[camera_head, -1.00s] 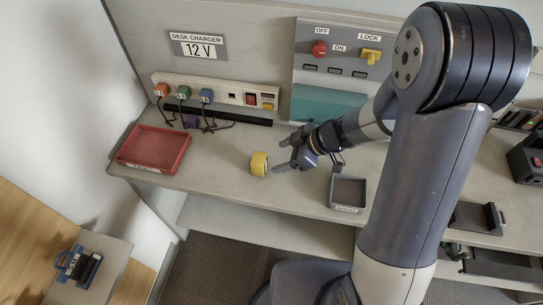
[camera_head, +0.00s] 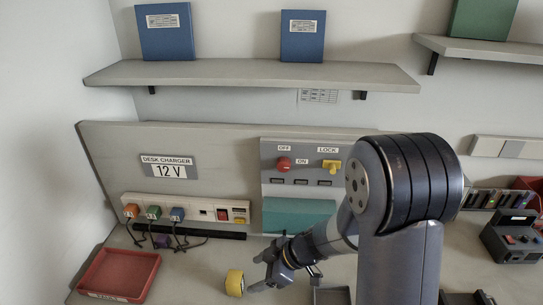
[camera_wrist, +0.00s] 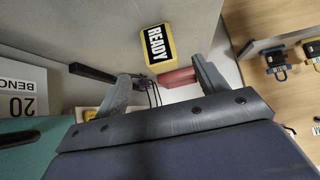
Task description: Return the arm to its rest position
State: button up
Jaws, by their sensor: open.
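My arm reaches down over the desk in the head view, with my gripper (camera_head: 257,273) low above the bench top. My gripper is open and empty, and its two spread fingers also show in the wrist view (camera_wrist: 164,84). A yellow block (camera_head: 235,283) stands on the desk just left of the fingertips. In the wrist view the block (camera_wrist: 157,47) carries a black "READY" label and lies ahead of the gap between the fingers, apart from them.
A red tray (camera_head: 120,274) lies at the left of the desk. A socket strip (camera_head: 187,209) with plugs and cables runs behind it. A panel (camera_head: 300,162) with red and yellow knobs is behind my arm. A shelf (camera_head: 250,74) with blue binders hangs above. A dark tray (camera_head: 332,296) sits right.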

aim_at(242, 281)
jog(key=b+x, duration=0.1)
jog(key=x, duration=0.6)
jog(key=shift+s+f, duration=0.1)
jog(key=shift+f, duration=0.05)
notch_tip(242, 281, up, 3)
jog(key=shift+p, duration=0.7)
jog(key=shift+r, duration=0.6)
